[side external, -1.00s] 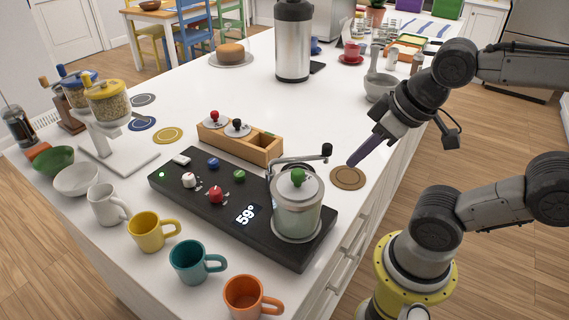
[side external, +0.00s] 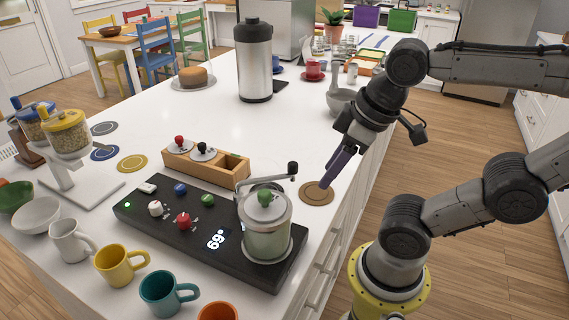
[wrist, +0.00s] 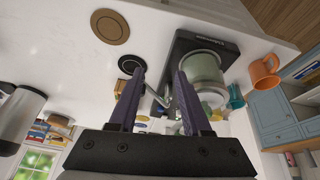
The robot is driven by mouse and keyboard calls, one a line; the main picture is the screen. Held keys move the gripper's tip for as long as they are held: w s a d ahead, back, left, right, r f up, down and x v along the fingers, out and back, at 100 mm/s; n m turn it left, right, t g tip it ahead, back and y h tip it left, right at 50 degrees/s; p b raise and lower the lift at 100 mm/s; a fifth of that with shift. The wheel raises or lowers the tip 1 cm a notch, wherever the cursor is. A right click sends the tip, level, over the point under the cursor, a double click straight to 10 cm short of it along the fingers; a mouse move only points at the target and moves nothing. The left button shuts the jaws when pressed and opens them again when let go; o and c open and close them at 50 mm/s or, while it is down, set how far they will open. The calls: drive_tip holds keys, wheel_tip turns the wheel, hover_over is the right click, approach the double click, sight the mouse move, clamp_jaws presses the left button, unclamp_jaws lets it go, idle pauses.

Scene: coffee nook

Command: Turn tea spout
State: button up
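No part is labelled as a tea spout. A grey-green pot (side external: 267,232) with a green lid knob stands on the right end of a black base unit (side external: 170,219). The black knob (wrist: 131,64) shows by the left fingertip; the pot (wrist: 203,72) is partly behind the right finger.
A brown coaster (side external: 317,193) lies below my fingertips near the counter's edge. A wooden box (side external: 235,167) stands behind the base. Several mugs, including a teal one (side external: 160,291), line the front.

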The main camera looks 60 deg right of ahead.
drive_tip(key=shift+o, duration=0.2)
drive_tip(key=w+d+r+n+g, duration=0.1)
drive_tip(key=w+r+n+g, duration=0.1)
drive_tip(key=r, duration=0.7)
drive_tip(key=shift+w+r+n+g, duration=0.4)
drive_tip(key=shift+w+g, duration=0.2)
drive_tip(key=shift+w, duration=0.25)
drive_tip(key=r+g, duration=0.1)
hover_over(293, 163)
wheel_tip(293, 163, down, 13)
drive_tip(key=shift+f, duration=0.2)
drive_tip(key=shift+c, duration=0.2)
clamp_jaws()
drive_tip(key=shift+r, duration=0.1)
